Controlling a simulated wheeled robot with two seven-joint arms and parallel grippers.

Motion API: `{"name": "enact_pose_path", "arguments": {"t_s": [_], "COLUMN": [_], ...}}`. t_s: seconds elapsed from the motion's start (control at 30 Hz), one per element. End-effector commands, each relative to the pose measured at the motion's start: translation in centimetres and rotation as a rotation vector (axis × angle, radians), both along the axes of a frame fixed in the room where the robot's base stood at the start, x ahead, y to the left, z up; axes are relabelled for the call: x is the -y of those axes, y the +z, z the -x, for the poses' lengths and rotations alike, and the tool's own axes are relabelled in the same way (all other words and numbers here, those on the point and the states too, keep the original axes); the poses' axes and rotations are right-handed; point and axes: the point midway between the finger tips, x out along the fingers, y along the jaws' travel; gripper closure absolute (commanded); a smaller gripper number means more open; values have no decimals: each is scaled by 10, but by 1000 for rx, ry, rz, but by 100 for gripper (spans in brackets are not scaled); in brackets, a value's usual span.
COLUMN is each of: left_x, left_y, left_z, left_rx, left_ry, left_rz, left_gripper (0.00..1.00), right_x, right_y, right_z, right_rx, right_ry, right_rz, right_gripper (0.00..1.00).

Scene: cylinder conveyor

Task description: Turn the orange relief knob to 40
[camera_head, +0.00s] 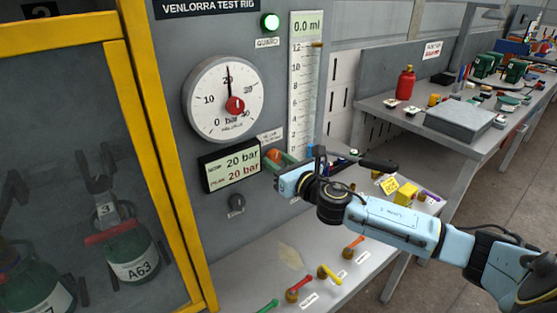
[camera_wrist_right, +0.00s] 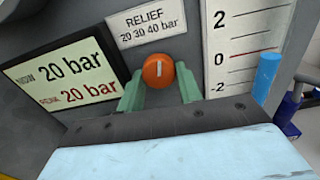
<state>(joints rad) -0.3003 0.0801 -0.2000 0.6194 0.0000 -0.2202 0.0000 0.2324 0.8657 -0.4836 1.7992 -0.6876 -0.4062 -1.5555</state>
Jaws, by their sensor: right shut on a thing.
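The orange relief knob (camera_head: 273,155) is on the grey test rig panel, right of the pressure display. In the right wrist view the knob (camera_wrist_right: 158,71) sits under a label (camera_wrist_right: 150,25) reading "RELIEF 20 30 40 bar", and its white line points about straight up. My right gripper (camera_wrist_right: 159,88) has its green fingers on either side of the knob and is shut on it. In the head view the right gripper (camera_head: 277,160) reaches the panel from the right, and its wrist hides part of the fingers. My left gripper is not in view.
The display (camera_head: 232,167) reads 20 bar on both lines, and the gauge (camera_head: 225,99) needle points near 20. Colored valve handles (camera_head: 330,274) lie below my arm. A blue post (camera_wrist_right: 266,77) stands right of the gripper.

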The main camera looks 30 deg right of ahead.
Motion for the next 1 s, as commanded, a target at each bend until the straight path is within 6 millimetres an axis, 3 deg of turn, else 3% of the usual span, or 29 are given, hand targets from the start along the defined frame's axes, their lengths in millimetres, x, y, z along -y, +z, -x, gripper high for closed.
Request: {"name": "enact_pose_path", "arguments": {"t_s": [1.0], "left_x": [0], "left_y": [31], "left_z": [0], "left_rx": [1], "left_ry": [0], "left_rz": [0], "left_gripper": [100], "right_x": [-3], "right_y": [4], "right_z": [0], "right_rx": [-74], "right_ry": [-3], "right_rz": [-966], "right_gripper": [88]}}
